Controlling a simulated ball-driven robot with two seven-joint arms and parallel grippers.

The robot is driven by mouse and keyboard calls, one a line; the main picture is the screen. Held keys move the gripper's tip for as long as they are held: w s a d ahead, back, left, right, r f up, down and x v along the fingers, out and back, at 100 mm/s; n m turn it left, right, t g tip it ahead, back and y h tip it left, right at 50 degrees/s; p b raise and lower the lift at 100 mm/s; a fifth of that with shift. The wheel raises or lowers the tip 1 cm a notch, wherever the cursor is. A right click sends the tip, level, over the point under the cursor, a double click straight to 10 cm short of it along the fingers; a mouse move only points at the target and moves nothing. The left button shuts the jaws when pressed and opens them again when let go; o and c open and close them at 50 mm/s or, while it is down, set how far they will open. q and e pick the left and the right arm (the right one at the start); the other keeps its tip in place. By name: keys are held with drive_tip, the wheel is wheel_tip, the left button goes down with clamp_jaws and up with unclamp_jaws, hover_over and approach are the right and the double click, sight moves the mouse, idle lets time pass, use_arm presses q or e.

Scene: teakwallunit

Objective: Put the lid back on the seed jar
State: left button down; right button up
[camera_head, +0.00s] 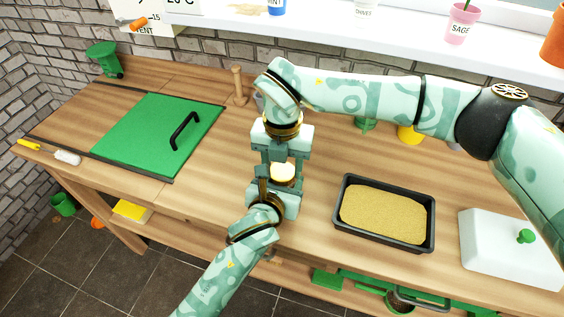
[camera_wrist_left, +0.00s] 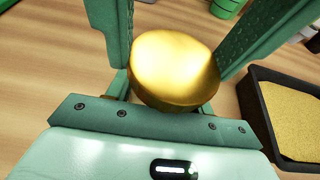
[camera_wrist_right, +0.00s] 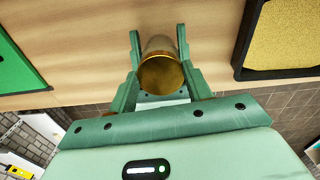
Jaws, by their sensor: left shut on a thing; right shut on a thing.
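My right gripper (camera_head: 279,149) reaches down from the far side and my left gripper (camera_head: 285,188) comes from the near side; they meet above the bench. The round, pale gold lid (camera_head: 283,171) shows between them. In the left wrist view the shiny gold lid (camera_wrist_left: 174,70) fills the space between the left fingers. In the right wrist view the right fingers close around a gold-coloured cylinder, seemingly the seed jar (camera_wrist_right: 160,72), seen end-on. The fingers hide most of the jar. I cannot tell whether the lid is seated on it.
A black tray of tan grain (camera_head: 385,212) sits right of the grippers. A white box with a green knob (camera_head: 515,247) is at the far right. A green board with a black handle (camera_head: 155,135) lies left, and a wooden peg (camera_head: 237,86) stands behind. Bench between board and grippers is clear.

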drive_tip(key=m, duration=0.4)
drive_tip(key=shift+f+m, duration=0.15)
drive_tip(key=shift+m, duration=0.25)
drive_tip(key=o, duration=0.9)
drive_tip(key=shift+r, duration=2.35)
